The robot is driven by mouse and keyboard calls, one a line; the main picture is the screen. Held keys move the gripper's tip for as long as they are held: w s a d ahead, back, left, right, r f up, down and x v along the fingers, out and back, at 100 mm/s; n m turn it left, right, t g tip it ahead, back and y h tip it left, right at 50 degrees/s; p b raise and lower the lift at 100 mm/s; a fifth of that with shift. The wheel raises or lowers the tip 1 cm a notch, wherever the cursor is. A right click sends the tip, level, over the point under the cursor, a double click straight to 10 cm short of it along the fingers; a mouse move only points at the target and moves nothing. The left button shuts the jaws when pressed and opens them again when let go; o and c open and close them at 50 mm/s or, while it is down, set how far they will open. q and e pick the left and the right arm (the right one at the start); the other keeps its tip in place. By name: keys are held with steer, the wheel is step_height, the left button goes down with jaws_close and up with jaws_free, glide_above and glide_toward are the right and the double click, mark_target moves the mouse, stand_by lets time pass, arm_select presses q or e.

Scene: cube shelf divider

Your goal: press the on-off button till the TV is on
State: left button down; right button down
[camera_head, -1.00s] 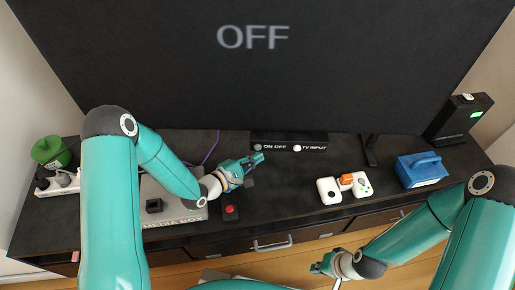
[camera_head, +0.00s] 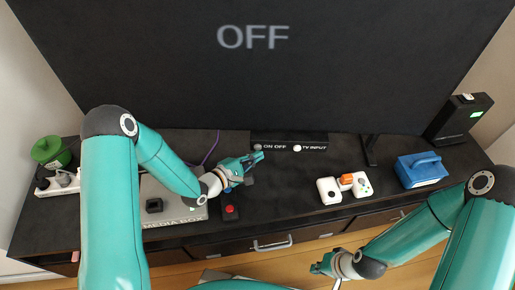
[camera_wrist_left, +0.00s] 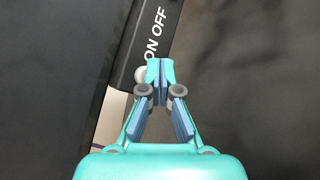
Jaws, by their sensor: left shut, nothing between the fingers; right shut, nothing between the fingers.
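The TV (camera_head: 250,85) fills the back and its screen reads OFF. Below it a dark panel carries the grey on-off button (camera_head: 258,147), labelled ON OFF, and a white button (camera_head: 297,148) labelled TV INPUT. My left gripper (camera_head: 260,157) is shut and empty, its tips just in front of the on-off button. In the left wrist view the button (camera_wrist_left: 141,74) shows beside the shut fingertips (camera_wrist_left: 160,68), partly hidden by them; whether they touch it I cannot tell. My right gripper (camera_head: 318,268) is shut and empty, in front of the cabinet.
The dark cabinet top (camera_head: 280,185) holds a grey media box (camera_head: 178,213), a red-button device (camera_head: 230,211), a white game controller (camera_head: 330,190), a blue box (camera_head: 421,170), a black device with a green light (camera_head: 460,118), a green item (camera_head: 48,150) and a power strip (camera_head: 60,183).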

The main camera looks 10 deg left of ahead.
arm_select(q)
steer(key=shift+w+a, duration=0.1)
steer(key=shift+w, duration=0.5)
stand_by(0.9)
steer(key=shift+s, duration=0.9)
steer(key=shift+s+d, duration=0.2)
steer(key=shift+s, duration=0.6)
steer(key=shift+s+d, duration=0.2)
steer(key=shift+s, duration=0.65)
steer(key=shift+s+d, duration=0.2)
steer(key=shift+s, duration=0.6)
